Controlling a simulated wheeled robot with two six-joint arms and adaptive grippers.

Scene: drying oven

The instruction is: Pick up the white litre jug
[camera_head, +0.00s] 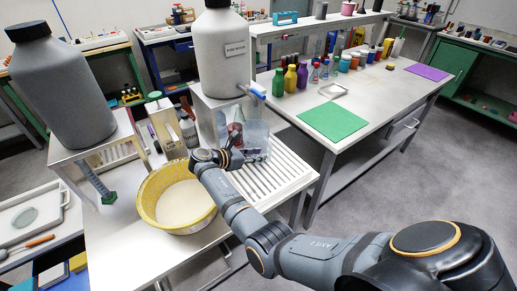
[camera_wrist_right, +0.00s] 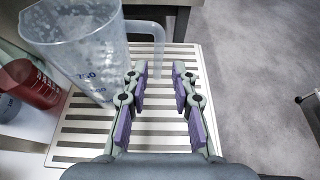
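The white litre jug is translucent with blue markings and stands on the slatted drainer. In the right wrist view the jug (camera_wrist_right: 85,45) is at the upper left, its handle at its right side. In the head view the jug (camera_head: 257,137) stands below the large grey container, partly hidden by my gripper. My right gripper (camera_wrist_right: 158,92) is open, its two purple-padded fingers apart with nothing between the pads. In the head view the right gripper (camera_head: 236,157) is just left of the jug. My left gripper is not in view.
A red vessel (camera_wrist_right: 32,84) stands left of the jug. A yellow bowl (camera_head: 160,188) with white content sits left of my gripper. A bench with bottles and a green mat (camera_head: 334,120) is to the right.

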